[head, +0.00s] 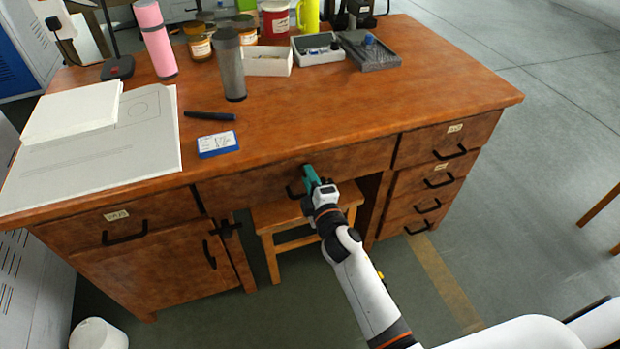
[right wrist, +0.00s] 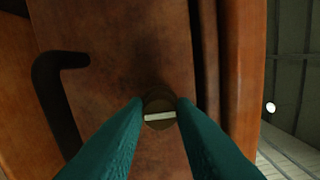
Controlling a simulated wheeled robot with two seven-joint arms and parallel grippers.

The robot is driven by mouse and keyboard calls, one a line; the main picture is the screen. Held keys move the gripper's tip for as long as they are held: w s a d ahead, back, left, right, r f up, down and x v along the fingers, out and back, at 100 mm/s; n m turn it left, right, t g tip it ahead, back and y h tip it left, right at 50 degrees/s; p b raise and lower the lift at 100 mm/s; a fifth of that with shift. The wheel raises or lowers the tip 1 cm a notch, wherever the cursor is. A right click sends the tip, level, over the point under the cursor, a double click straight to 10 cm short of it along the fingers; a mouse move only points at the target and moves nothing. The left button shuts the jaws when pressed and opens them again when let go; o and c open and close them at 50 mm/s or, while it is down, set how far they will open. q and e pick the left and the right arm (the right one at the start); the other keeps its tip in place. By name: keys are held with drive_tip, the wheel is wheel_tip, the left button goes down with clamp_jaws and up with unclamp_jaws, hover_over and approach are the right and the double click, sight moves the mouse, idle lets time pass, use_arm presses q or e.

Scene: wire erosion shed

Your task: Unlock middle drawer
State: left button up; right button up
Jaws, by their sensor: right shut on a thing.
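The middle drawer (head: 245,187) is the wide wooden front under the desktop, and it looks closed. Its dark handle (head: 291,190) is partly behind my right gripper (head: 307,172); the handle also shows in the right wrist view (right wrist: 58,100). In that view my right gripper (right wrist: 158,103) has its teal fingers closed on a small part at a round brown lock (right wrist: 157,97). A pale flat bar (right wrist: 160,117) shows between the fingertips, perhaps the key's edge. I cannot tell how far the lock is turned. My left gripper is not in view.
A wooden stool (head: 285,214) stands under the desk. Drawers (head: 428,183) are on the right side and a cupboard door (head: 160,268) on the left. Cups, jars and trays stand on the desktop (head: 420,110). A white bin (head: 97,335) is at lower left. The right floor is mostly clear.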

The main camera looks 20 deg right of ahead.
drive_tip(key=o, duration=1)
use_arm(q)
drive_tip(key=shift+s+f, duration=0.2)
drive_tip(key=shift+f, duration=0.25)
use_arm(e)
drive_tip(key=s, duration=1.2)
drive_tip(key=shift+d, duration=0.2)
drive_tip(key=shift+f, duration=0.1)
